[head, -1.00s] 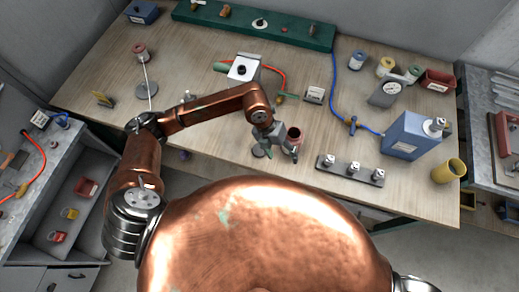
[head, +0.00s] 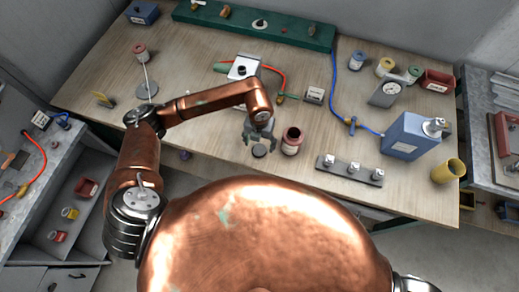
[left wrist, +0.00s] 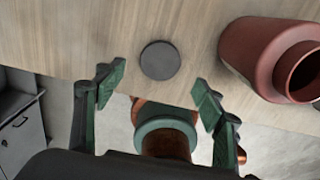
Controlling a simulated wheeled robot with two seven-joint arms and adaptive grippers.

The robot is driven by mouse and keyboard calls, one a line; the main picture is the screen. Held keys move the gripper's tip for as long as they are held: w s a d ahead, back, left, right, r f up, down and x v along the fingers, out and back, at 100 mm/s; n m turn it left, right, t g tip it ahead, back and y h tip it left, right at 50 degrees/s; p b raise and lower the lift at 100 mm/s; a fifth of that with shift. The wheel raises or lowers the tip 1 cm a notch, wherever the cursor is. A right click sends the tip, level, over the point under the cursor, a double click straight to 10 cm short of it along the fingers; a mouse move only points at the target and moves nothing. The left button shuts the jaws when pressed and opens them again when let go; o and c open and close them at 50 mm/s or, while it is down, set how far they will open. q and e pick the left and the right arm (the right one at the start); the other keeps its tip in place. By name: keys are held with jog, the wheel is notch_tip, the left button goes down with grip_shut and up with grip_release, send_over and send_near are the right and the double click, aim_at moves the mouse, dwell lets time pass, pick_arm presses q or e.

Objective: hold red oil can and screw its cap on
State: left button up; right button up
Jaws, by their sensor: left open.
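The red oil can (head: 292,140) stands upright on the table with its open mouth up. It also shows at the right of the left wrist view (left wrist: 262,55). The dark round cap (head: 259,151) lies flat on the table just left of the can, near the front edge. It shows whole in the left wrist view (left wrist: 160,60). My left gripper (head: 259,135) is open and empty above the cap. In the left wrist view its two green-padded fingers (left wrist: 157,88) are spread apart, with the cap ahead between them. My right gripper is not in view.
A blue box-shaped can (head: 406,138) and a yellow cup (head: 449,171) stand farther right. A white-topped block (head: 243,69) with a red hose is behind. The table's front edge is close.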

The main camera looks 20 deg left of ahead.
aim_at(260, 150)
pick_arm(q)
jog(key=shift+w+f+p, duration=0.15)
jog(key=shift+f+p, duration=0.5)
jog(key=shift+f, duration=1.95)
jog(key=shift+c, duration=0.2)
jog(key=c, duration=0.8)
